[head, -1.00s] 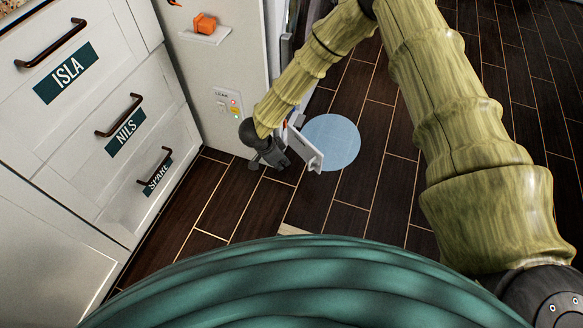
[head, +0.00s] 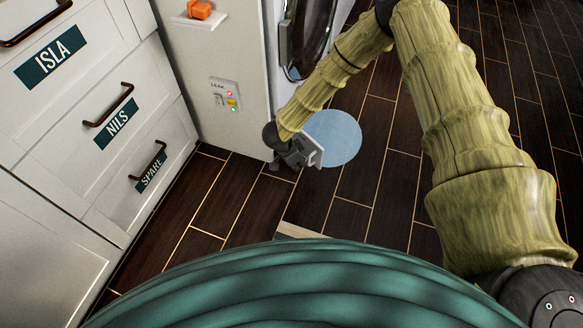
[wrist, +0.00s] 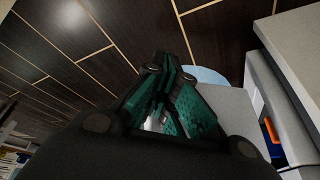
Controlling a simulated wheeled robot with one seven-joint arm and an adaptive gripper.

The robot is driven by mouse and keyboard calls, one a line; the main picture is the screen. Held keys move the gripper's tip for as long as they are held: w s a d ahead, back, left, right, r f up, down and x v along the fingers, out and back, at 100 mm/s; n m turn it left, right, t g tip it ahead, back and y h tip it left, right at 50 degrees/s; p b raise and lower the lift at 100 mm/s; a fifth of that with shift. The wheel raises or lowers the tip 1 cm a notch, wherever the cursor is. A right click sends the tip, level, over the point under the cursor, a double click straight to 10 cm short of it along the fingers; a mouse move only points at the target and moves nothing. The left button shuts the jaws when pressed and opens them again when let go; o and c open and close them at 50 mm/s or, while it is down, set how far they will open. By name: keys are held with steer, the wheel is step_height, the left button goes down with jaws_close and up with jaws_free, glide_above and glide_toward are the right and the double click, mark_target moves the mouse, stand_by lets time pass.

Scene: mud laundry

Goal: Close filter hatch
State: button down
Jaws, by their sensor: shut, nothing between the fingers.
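The filter hatch (head: 315,149) is a small pale panel low at the washing machine's front corner, standing out from the machine. In the wrist view a pale grey panel, which looks like the hatch (wrist: 232,105), lies just right of my fingers. Beside it is an opening with orange and blue parts (wrist: 270,138). My gripper (head: 292,156) is low near the floor, beside the hatch. Its teal fingers (wrist: 171,74) are shut and empty. I cannot tell whether they touch the panel. My arm hides part of the machine's front.
White drawers (head: 100,120) stand at left. A blue disc (head: 333,138) lies on dark floor tiles. Floor to the right is clear.

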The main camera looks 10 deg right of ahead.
steer(key=shift+d, duration=0.35)
